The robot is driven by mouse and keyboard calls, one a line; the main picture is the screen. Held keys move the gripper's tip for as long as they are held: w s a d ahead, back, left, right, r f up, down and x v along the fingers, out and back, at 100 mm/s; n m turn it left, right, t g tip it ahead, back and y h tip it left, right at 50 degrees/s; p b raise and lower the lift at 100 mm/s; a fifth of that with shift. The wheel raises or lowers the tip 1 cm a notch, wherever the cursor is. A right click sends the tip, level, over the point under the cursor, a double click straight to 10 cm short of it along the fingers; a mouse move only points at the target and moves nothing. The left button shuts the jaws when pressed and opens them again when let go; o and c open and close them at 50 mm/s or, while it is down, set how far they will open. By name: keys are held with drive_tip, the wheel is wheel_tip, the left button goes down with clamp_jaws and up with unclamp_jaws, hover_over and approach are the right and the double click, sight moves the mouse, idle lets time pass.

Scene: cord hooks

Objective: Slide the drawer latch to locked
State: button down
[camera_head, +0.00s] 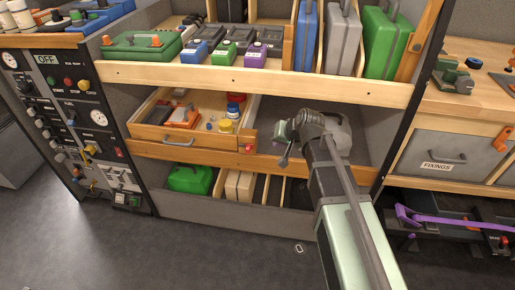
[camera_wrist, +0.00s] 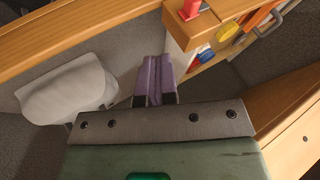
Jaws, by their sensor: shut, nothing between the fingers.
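The wooden drawer (camera_head: 205,141) sits in the middle shelf bay, with a grey handle (camera_head: 178,143) and its contents showing from above. A small red knob (camera_head: 249,148), which looks like the latch, is at the drawer's right end; it also shows in the wrist view (camera_wrist: 189,8) on wood at the top. My gripper (camera_head: 284,161) is right of the knob and apart from it. In the wrist view its purple fingers (camera_wrist: 155,78) are shut with nothing between them, below and left of the knob. I cannot tell the latch's position.
A wooden shelf rail (camera_head: 270,84) runs above my gripper. A pale grey rounded object (camera_wrist: 68,90) lies in the bay beside the fingers. The drawer holds a yellow-lidded jar (camera_head: 225,126) and orange items. Below are a green case (camera_head: 190,179) and several upright boards.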

sight(249, 149)
drive_tip(key=w+a+f+b, duration=0.4)
drive_tip(key=a+f+b, duration=0.2)
drive_tip(key=a+f, duration=0.1)
drive_tip(key=shift+w+a+f, duration=0.15)
drive_tip(key=shift+w+a, duration=0.05)
drive_tip(key=shift+a, duration=0.2)
